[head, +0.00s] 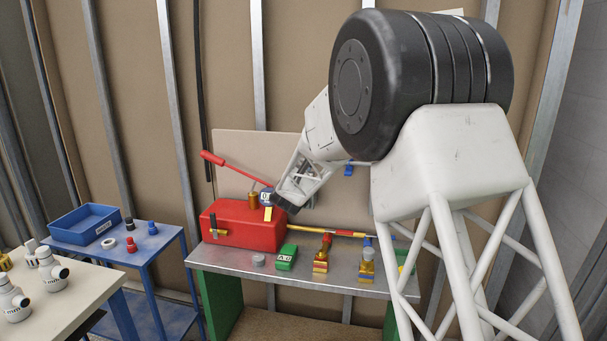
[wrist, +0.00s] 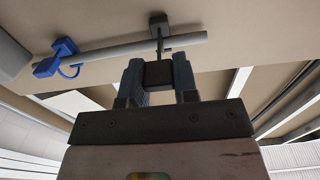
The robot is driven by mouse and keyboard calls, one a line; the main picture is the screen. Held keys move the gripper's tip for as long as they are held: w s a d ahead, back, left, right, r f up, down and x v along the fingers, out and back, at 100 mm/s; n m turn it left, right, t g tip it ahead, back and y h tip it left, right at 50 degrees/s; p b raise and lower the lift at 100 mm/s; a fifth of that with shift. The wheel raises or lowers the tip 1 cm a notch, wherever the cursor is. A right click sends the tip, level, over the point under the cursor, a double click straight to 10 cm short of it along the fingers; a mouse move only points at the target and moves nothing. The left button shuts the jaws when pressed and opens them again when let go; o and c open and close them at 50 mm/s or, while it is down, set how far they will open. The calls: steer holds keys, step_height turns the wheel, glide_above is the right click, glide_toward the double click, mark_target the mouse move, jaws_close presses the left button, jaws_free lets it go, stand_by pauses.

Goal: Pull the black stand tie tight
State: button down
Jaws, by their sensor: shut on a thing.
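In the wrist view, the black stand tie (wrist: 158,20) has its dark head at a grey pipe (wrist: 120,50) beside a beige surface. Its thin black strap runs from the head down toward my gripper (wrist: 159,72). The two fingers are shut on a dark block at the lower end of the strap, which looks like the tie's pull end. Whether the loop is snug around the pipe cannot be told. In the head view, my arm reaches down past the beige panel (head: 238,150); the fingertips and the black tie cannot be made out there.
A blue tie (wrist: 60,52) with a curved strap is left along the pipe. A red box (head: 243,225) with a red lever stands on the metal bench (head: 300,281), with a green block (head: 287,257) and brass fittings in front. A blue tray (head: 86,224) is at left.

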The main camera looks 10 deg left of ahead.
steer(key=shift+s, duration=0.1)
steer(key=c, duration=0.9)
jaws_free()
steer(key=shift+s, duration=3.9)
